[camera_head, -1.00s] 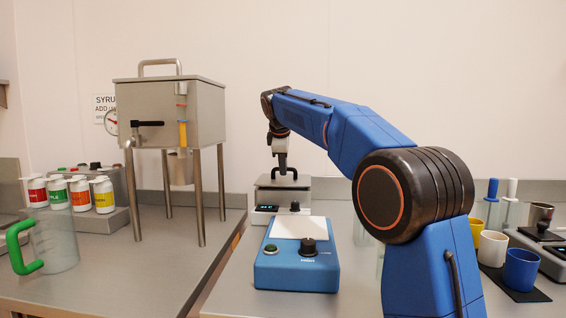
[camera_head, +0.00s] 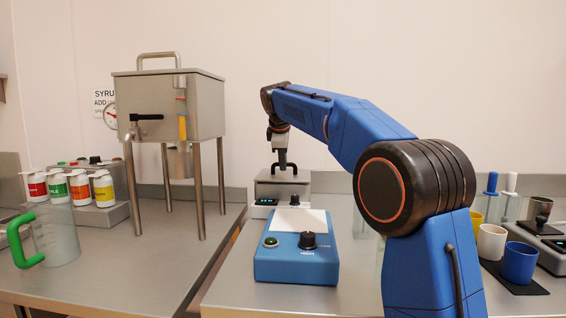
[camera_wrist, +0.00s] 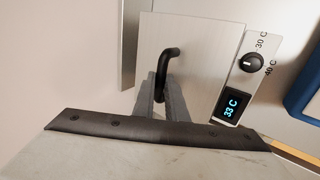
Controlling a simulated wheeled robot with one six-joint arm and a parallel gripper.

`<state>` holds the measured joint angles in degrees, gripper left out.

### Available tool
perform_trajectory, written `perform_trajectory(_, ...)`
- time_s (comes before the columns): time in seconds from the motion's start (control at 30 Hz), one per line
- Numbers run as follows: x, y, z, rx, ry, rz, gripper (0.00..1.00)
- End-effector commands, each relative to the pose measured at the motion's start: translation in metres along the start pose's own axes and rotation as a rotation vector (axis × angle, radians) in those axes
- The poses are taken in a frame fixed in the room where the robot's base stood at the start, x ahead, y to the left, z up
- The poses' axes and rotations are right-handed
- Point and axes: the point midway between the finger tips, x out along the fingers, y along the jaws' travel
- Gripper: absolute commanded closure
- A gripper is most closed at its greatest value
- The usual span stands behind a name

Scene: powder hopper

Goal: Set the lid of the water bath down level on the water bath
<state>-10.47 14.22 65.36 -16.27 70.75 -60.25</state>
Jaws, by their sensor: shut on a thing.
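The water bath (camera_head: 264,211) stands on the right bench behind the blue device, and its display reads 33 C in the wrist view (camera_wrist: 231,107). Its lid (camera_head: 283,188) is a flat grey plate over the bath with a black bar handle; the plate also shows in the wrist view (camera_wrist: 200,50). My gripper (camera_head: 283,163) points down from above and is shut on the lid's handle (camera_wrist: 169,55). The lid looks about level. I cannot tell whether it touches the bath's rim all round; the fingers and wrist hide its near part in the wrist view.
The blue device (camera_head: 297,260) with a knob and white top stands in front of the bath. The steel hopper (camera_head: 170,105) on tall legs is to the left. Coloured cups (camera_head: 520,263) stand at the right, beyond my arm.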

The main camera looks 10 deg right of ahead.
Motion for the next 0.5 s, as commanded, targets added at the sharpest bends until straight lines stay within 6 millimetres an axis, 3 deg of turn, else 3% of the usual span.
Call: perform_trajectory(0.5, 0.0036, -0.0024, 0.0001, 0.000, 0.000, 0.001, 1.00)
